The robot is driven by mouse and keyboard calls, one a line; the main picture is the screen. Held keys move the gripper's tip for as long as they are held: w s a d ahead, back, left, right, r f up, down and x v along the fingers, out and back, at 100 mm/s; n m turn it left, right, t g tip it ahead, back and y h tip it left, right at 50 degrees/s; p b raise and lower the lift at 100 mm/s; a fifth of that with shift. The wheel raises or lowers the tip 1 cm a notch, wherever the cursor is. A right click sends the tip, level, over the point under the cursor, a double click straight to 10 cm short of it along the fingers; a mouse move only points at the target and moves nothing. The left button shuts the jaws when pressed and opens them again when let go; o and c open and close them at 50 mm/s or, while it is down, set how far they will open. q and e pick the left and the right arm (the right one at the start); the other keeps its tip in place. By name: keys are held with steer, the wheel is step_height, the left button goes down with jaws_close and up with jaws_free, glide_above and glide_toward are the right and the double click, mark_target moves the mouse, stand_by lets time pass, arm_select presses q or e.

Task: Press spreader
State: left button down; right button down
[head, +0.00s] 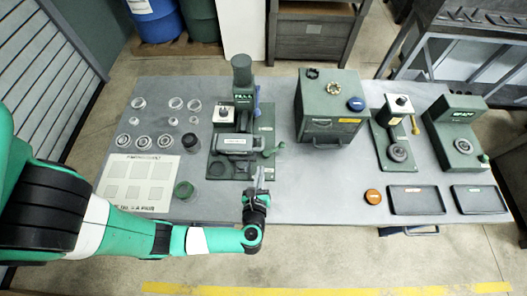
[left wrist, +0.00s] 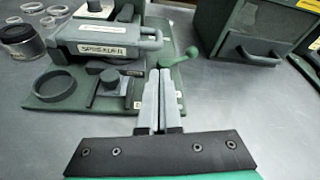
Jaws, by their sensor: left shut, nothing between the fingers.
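The spreader (head: 237,143) is a dark green machine with a tall column, on a green base plate at the left-centre of the table. It also shows in the left wrist view, its labelled block (left wrist: 110,46) at upper left. A lever with a green ball knob (head: 267,152) sticks out at its right side; the knob (left wrist: 192,53) also shows in the wrist view. My left gripper (head: 260,174) is shut and empty, in front of the spreader's right side and near the lever; its fingertips (left wrist: 160,73) appear just left of the knob. Contact cannot be told. My right gripper is not in view.
Glass jars and rings (head: 158,141) and a marked white sheet (head: 130,182) lie to the left. A green cabinet (head: 329,105), two further machines (head: 390,135) (head: 455,135), an orange disc (head: 373,197) and two black trays (head: 416,200) stand to the right. Table between the spreader and disc is clear.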

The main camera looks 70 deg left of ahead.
mark_target(264, 155)
arm_select(q)
steer(key=b+x, duration=0.1)
steer(key=x, duration=0.8)
steer(key=shift+r, duration=0.1)
steer(key=shift+w+a, duration=0.3)
steer(key=shift+a, duration=0.15)
